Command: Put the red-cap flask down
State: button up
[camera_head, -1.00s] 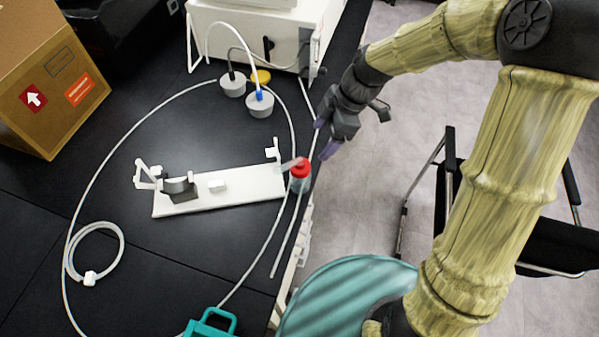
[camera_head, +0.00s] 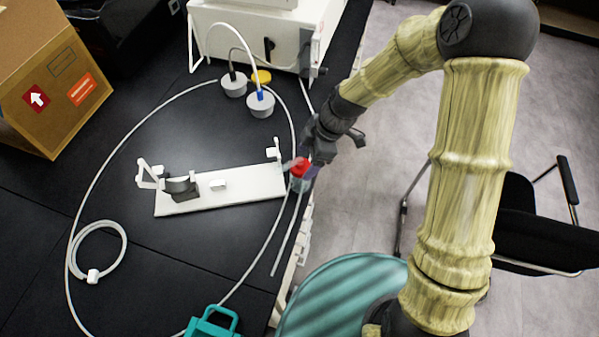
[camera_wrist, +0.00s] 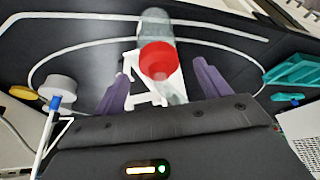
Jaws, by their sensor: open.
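The red-cap flask (camera_head: 299,171) stands at the right end of the white stand on the black bench, near the bench edge. In the wrist view its red cap (camera_wrist: 158,60) and clear body (camera_wrist: 155,24) lie ahead of the jaws. My gripper (camera_head: 307,163) is open at the flask; in the wrist view its purple fingers (camera_wrist: 161,88) are spread, one to each side of the cap line. I cannot tell whether either finger touches the flask. The white stand (camera_head: 240,188) carries a dark cradle at its left.
Two grey-capped vessels (camera_head: 260,105) with tubes stand by the white machine (camera_head: 255,35). A white hose (camera_head: 78,215) loops around the stand. A teal-handled item (camera_head: 211,322) lies at the front. A cardboard box (camera_head: 55,75) is at the left; a black chair (camera_head: 540,225) is right of the bench.

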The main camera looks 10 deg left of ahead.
aim_at(304, 161)
jog(key=x, duration=0.4)
jog(key=shift+w+a+p, duration=0.1)
jog(key=shift+a+p, duration=0.05)
jog(key=shift+p, duration=0.25)
jog(key=c, duration=1.2)
notch_tip(304, 161, up, 10)
jog(key=shift+r+b, duration=0.1)
jog(key=shift+b, duration=0.5)
